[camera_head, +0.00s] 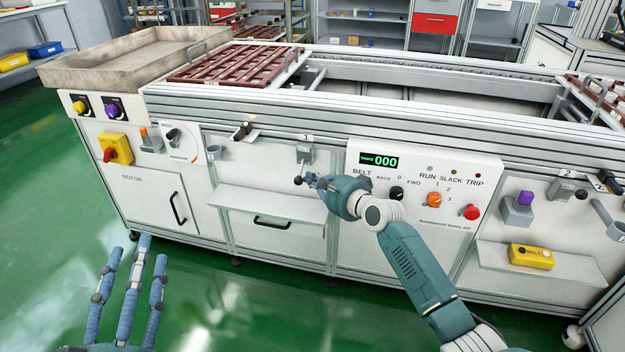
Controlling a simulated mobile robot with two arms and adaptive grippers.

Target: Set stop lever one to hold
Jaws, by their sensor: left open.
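Stop lever one is a small grey block (304,153) under the label "1" on the front panel, with a dark ball knob (298,180) hanging at its lower left. My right gripper (311,180) is right beside this knob, its wrist reaching in from the right. The fingers are small and partly hidden by the hand, so I cannot tell whether they touch or grip the knob. No hold marking is readable by the lever. My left gripper (130,268) is open and empty at the lower left, over the green floor, well away from the lever.
Right of the lever is a control panel (425,185) with a display reading 000, knobs and a red button. A shelf (268,203) juts out below the lever. A second stop lever (562,187), labelled "2", is at the right. Green floor is clear at left.

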